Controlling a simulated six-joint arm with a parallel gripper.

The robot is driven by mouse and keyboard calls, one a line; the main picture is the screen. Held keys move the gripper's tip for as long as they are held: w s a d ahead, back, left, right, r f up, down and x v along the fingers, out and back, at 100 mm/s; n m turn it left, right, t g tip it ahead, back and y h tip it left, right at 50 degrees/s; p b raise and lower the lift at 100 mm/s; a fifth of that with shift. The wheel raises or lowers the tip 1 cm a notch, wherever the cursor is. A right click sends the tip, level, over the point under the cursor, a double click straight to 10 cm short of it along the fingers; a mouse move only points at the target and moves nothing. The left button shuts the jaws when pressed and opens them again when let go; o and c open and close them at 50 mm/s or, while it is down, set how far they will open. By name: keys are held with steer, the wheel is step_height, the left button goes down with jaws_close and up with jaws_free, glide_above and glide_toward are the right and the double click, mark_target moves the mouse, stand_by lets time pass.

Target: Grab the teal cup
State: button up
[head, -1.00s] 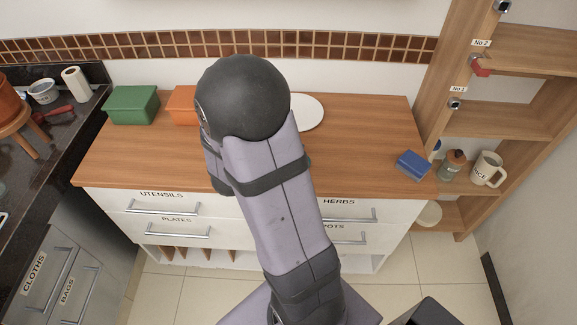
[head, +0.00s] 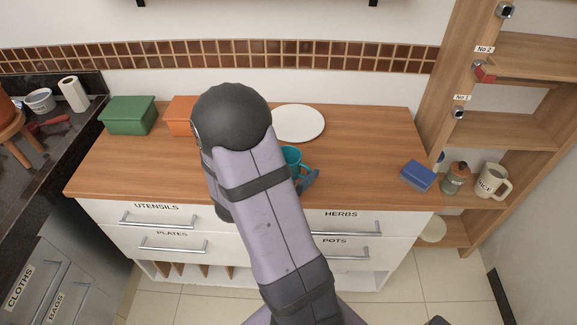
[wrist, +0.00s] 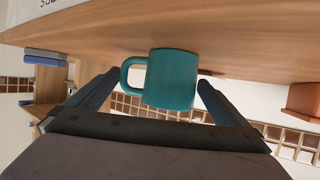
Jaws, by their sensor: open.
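The teal cup (head: 292,156) stands on the wooden counter, partly hidden behind my arm in the head view. In the wrist view the cup (wrist: 172,80) appears upside down, near the middle, with its handle towards the left finger. My gripper (wrist: 156,80) is open, with one finger on each side of the cup. A gap shows between the right finger and the cup; the handle is close to the left finger. I cannot tell how deep the cup is between the fingers. In the head view only a blue-grey finger (head: 309,181) shows beside the arm, next to the cup.
A white plate (head: 298,123) lies behind the cup. A green box (head: 128,115) and an orange box (head: 181,112) stand at the back left. A blue block (head: 418,176) lies at the right end of the counter (head: 365,150). A shelf with a mug (head: 492,182) stands further right.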

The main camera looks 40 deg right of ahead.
steer(key=shift+d+f, duration=0.15)
steer(key=shift+d, duration=0.4)
steer(key=shift+p+x, duration=0.45)
steer(key=shift+x, duration=1.6)
steer(key=c, duration=1)
step_height(320, 180, up, 10)
steer(key=shift+s+p, duration=0.1)
steer(key=shift+p, duration=0.2)
